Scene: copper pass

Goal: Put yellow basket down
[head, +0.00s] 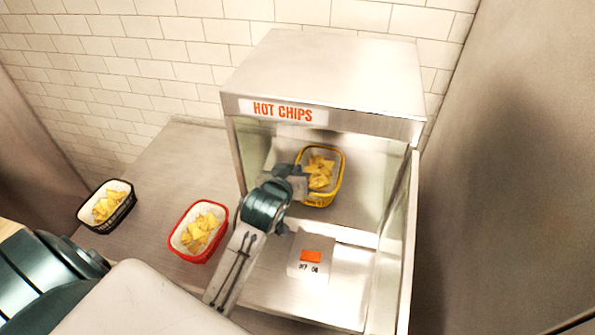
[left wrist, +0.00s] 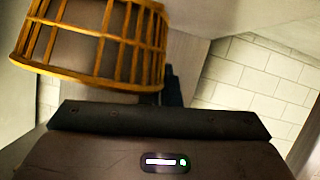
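The yellow basket (head: 322,198), lined with paper and full of chips, is upright inside the open front of the hot chips cabinet. The left wrist view shows its yellow bars (left wrist: 105,40) close up at the top left. My left gripper (head: 299,184) reaches into the cabinet from the front and is shut on the left side of the basket. The fingertips are mostly hidden; a dark finger (left wrist: 173,88) shows beside the basket in the left wrist view. I cannot tell whether the basket's base touches the cabinet floor. My right gripper is not in view.
A red basket (head: 190,252) and a black basket (head: 100,222) of chips stand on the counter (head: 170,165) at left.

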